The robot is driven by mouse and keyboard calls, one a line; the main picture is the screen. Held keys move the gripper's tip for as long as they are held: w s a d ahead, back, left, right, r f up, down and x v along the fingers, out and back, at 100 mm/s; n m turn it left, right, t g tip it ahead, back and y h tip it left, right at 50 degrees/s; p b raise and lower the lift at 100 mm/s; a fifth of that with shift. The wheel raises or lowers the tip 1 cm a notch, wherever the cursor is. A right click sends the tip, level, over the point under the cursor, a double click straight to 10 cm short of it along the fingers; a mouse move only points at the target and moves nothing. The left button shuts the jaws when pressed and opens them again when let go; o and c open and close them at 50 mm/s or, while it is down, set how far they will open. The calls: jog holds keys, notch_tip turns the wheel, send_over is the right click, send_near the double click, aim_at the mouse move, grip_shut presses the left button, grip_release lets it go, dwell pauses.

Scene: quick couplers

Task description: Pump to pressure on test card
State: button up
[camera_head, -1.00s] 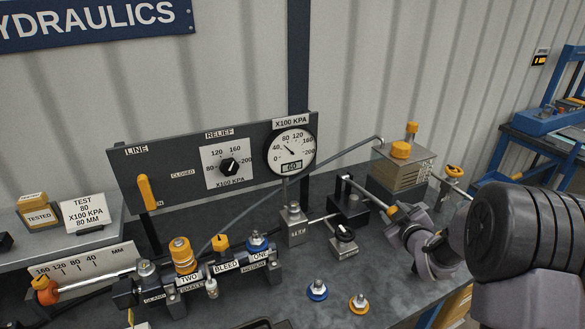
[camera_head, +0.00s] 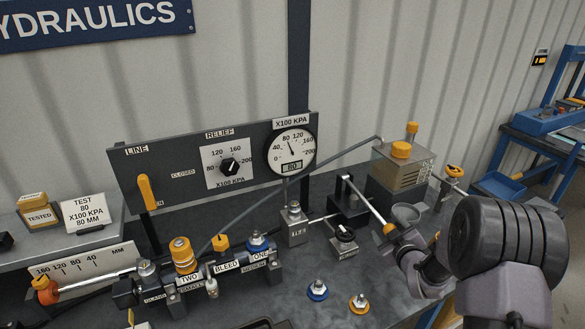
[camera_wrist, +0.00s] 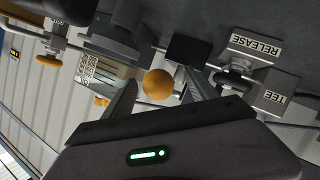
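The test card (camera_head: 86,212) on the left shelf reads TEST 80 X100 KPA 80 MM. The round gauge (camera_head: 291,150) has its needle near 80, and its small display reads 80. The pump lever (camera_head: 364,200) slopes down to the right from the dark pump block (camera_head: 347,213) and ends in an orange knob (camera_head: 389,228). My gripper (camera_head: 398,233) is at the knob. In the wrist view the knob (camera_wrist: 158,84) lies between my two spread fingers, with a narrow gap seeming to show on each side. The release valve (camera_head: 344,234) stands in front of the pump.
The reservoir (camera_head: 401,166) stands behind the lever. A manifold (camera_head: 205,275) with couplers and a bleed valve is at front left. The yellow line lever (camera_head: 148,192) and relief dial (camera_head: 229,167) are on the panel.

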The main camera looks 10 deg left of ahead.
jog(key=b+v, duration=0.1)
jog(key=v, duration=0.6)
dwell(0.3)
jog(key=s+d+r+m+g+h, duration=0.35)
jog(key=s+r+m, duration=0.35)
jog(key=s+r, duration=0.5)
jog(key=s+a+r+m+g+y, duration=0.1)
jog(key=s+a+m+g, duration=0.1)
jog(key=s, duration=1)
jog(key=s+a+r+m+g+y, duration=0.1)
jog(key=s+a+m, duration=0.3)
jog(key=s, duration=0.9)
jog(key=a+r+g, duration=0.1)
jog(key=a, duration=0.1)
jog(key=shift+s+a+m, duration=0.2)
jog(key=shift+a+m, duration=0.1)
jog(key=shift+m, duration=0.1)
